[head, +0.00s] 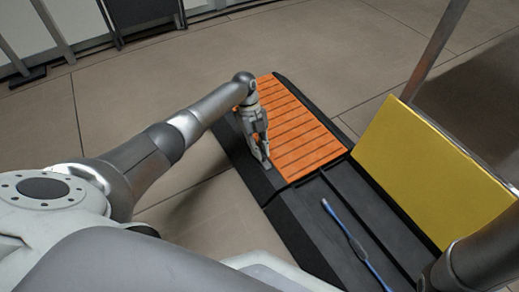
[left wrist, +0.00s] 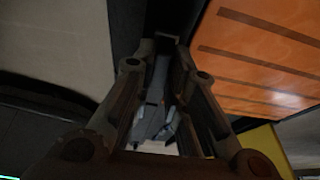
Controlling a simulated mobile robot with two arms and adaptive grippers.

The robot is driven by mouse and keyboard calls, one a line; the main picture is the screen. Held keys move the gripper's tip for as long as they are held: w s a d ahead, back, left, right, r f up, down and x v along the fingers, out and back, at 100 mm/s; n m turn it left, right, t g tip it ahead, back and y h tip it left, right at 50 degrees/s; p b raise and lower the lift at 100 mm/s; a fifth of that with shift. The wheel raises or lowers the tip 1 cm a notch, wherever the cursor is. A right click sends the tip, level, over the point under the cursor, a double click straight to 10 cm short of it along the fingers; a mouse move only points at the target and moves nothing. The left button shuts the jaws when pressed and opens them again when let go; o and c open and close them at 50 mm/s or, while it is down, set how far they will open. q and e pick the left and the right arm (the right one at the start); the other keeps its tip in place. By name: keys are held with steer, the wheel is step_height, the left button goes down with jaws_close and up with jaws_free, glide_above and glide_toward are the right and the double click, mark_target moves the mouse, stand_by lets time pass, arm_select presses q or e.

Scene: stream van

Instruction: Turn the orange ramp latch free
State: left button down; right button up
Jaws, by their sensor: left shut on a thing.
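The orange ramp panel (head: 297,130), with dark cross strips, lies in a black frame at the middle of the head view. It also shows at the upper right of the left wrist view (left wrist: 262,50). My left gripper (head: 265,160) points down at the panel's left edge, over the black frame. In the left wrist view its two fingers (left wrist: 166,45) are close together, shut on a small dark grey piece, seemingly the ramp latch (left wrist: 158,78). The fingers hide most of that piece, so its turn angle cannot be told. My right gripper is out of view.
A yellow panel (head: 435,165) stands tilted at the right, beside a grey post (head: 435,50). A blue stick-like thing (head: 350,235) lies in the black channel below the ramp. Paved floor (head: 180,75) is clear behind and left.

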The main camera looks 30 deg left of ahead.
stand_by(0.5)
arm_select(q)
steer(key=c, duration=1.4)
jaws_free()
steer(key=shift+c, duration=0.2)
steer(key=v, duration=1.2)
steer(key=shift+w, duration=0.1)
